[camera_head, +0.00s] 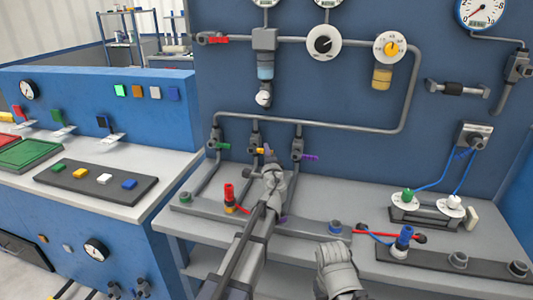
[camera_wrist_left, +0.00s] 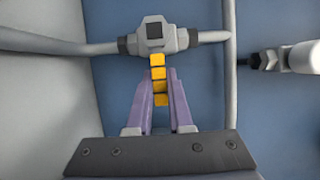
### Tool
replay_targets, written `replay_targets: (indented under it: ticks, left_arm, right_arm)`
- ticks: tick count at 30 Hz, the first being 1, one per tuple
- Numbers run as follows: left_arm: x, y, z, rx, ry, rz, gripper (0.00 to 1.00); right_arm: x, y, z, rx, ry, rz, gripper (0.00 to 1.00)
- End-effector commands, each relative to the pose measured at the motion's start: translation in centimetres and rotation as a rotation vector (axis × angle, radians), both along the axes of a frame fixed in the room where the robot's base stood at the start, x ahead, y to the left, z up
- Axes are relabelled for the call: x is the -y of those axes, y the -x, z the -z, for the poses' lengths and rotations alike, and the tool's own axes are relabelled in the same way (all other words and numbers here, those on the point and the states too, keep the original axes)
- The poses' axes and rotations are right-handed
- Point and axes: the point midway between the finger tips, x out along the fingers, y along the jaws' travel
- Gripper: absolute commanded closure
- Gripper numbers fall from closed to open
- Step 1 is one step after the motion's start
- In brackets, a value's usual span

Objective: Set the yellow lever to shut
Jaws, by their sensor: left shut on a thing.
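The yellow lever (camera_wrist_left: 158,72) sits on a grey valve body (camera_wrist_left: 157,36) in the left wrist view. It points away from the body, across the pipe that runs left and right there. The purple fingers of my left gripper (camera_wrist_left: 159,90) are on both sides of the lever and shut on it. In the head view my left gripper (camera_head: 268,168) is at the middle of three valves, and a small yellow bit of the lever (camera_head: 259,150) shows beside it. The gripper hides most of that valve. My right gripper's fingers are not seen.
A valve with a green lever (camera_head: 222,146) stands to the left and one with a purple lever (camera_head: 310,157) to the right, both close. A grey pipe (camera_head: 340,126) runs above. A red and yellow fitting (camera_head: 229,196) stands on the bench.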

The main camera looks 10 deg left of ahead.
Motion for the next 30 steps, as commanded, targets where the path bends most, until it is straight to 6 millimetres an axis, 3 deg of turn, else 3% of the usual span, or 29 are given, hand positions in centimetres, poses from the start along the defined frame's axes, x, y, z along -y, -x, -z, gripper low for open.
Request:
replay_targets:
  ticks: [5,6,13,23,30]
  left_arm:
    - [0.0,0.1,0.1,-0.001,-0.001,0.001,1.00]
    - [0.0,0.1,0.1,-0.001,-0.001,0.001,0.78]
    - [0.0,0.1,0.1,-0.001,-0.001,0.001,0.52]
    - [0.1,0.3,0.0,0.000,-0.001,0.001,0.51]
    - [0.8,2.6,0.1,0.000,-0.001,0.001,0.51]
  right_arm:
    - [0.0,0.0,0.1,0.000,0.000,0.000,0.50]
    - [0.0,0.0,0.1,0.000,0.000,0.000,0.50]
    - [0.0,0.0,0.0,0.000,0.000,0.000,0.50]
    - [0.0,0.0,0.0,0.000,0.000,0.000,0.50]
    - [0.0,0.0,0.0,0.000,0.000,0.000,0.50]
